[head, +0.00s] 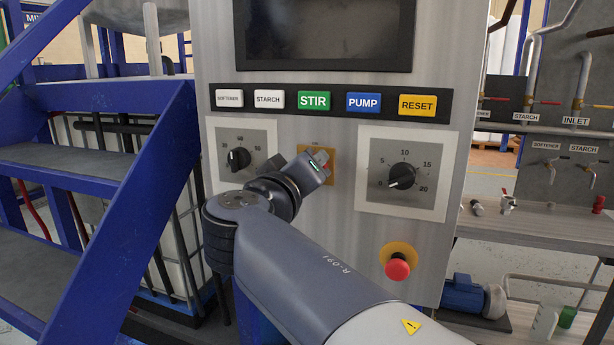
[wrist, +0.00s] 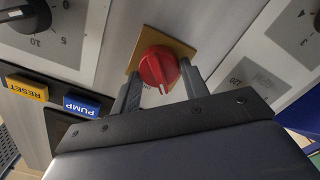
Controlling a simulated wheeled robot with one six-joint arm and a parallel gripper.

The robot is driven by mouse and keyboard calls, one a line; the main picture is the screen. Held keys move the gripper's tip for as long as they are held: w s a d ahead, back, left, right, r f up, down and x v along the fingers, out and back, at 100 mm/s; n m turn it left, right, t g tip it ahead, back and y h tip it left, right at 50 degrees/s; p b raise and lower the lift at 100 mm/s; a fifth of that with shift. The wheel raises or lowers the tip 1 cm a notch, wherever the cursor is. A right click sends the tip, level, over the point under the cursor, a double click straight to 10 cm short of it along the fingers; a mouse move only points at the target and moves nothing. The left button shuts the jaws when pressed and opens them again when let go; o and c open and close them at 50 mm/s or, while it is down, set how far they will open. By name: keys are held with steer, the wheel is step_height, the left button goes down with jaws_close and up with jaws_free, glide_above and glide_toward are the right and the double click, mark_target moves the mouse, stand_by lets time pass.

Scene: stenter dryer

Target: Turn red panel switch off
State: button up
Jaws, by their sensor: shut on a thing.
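The red panel switch (wrist: 157,68) is a round red knob with a raised grip and a white mark, on a yellow plate (wrist: 177,42). My gripper (wrist: 160,84) has one finger on each side of the knob and is shut on it. The wrist view is turned nearly upside down, and the white mark points toward the bottom of that picture. In the head view my gripper (head: 318,163) is at the yellow plate (head: 332,172) in the middle of the panel, and it hides the red knob.
A dial (head: 238,158) is left of the switch and a larger dial (head: 402,176) is right. A row of labelled buttons, including STIR (head: 314,101), runs above. A red mushroom button (head: 397,269) sits lower right. Blue stairs (head: 120,100) stand close on the left.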

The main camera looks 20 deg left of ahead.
steer(key=shift+a+f+n+p, duration=0.1)
steer(key=shift+n+p, duration=0.25)
steer(key=shift+n, duration=2)
steer(key=shift+f+n+p, duration=0.1)
steer(key=shift+n+p, duration=0.2)
steer(key=shift+n, duration=2.05)
steer(key=o, duration=0.9)
steer(key=shift+o, duration=0.2)
steer(key=s+b, duration=0.2)
steer(key=s, duration=0.9)
steer(key=shift+a, duration=0.45)
steer(key=shift+w, duration=0.15)
